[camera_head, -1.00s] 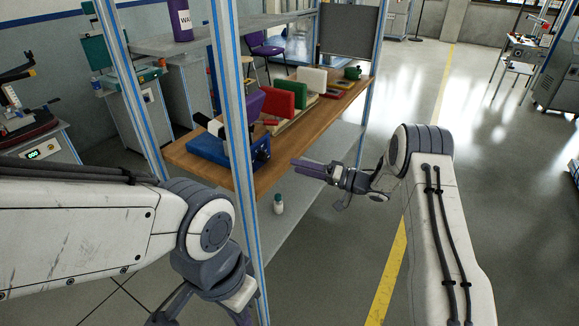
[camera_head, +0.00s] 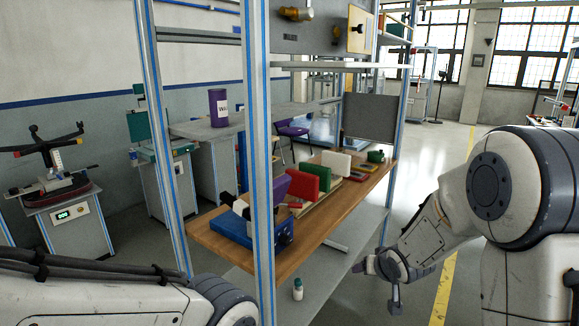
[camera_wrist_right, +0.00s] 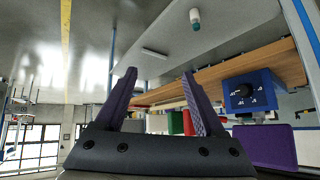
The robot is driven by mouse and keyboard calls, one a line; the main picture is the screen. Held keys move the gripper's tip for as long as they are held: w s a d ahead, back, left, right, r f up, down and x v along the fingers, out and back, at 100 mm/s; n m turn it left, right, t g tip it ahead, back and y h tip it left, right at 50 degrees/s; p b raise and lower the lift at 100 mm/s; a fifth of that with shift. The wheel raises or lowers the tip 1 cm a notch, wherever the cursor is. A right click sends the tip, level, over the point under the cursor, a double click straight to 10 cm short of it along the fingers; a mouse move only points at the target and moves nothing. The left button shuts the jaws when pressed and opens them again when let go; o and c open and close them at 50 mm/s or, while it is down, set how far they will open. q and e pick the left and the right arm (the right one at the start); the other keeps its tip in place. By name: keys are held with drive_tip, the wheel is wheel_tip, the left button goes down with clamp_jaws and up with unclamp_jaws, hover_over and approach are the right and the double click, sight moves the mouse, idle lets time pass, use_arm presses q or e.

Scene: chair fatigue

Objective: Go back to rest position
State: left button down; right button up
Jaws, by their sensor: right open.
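My right arm enters the head view from the right, bent at the elbow. My left arm (camera_head: 90,295) crosses the bottom left corner of the head view. The left gripper is outside the picture.
A metal frame post (camera_head: 262,180) stands close between my arms. The wooden bench (camera_head: 290,258) holds a blue device (camera_head: 262,229) and red, green and white upright pieces. A small white bottle (camera_head: 298,290) stands on the lower shelf. Open floor lies to the right.

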drive_tip(key=s+a+f+n+g, duration=0.15)
drive_tip(key=s+g, duration=0.45)
drive_tip(key=s, duration=1.5)
drive_tip(key=s+a+r+n+g, duration=0.1)
drive_tip(key=s+a+r+n, duration=0.2)
drive_tip(key=s+a, duration=0.3)
drive_tip(key=s+a+r+n+g+p, duration=0.1)
drive_tip(key=s+a+r+n, duration=0.2)
drive_tip(key=s+a, duration=0.4)
drive_tip(key=shift+a+r+n+g+y, duration=0.3)
drive_tip(key=shift+a+n, duration=0.15)
drive_tip(key=shift+a, duration=0.1)
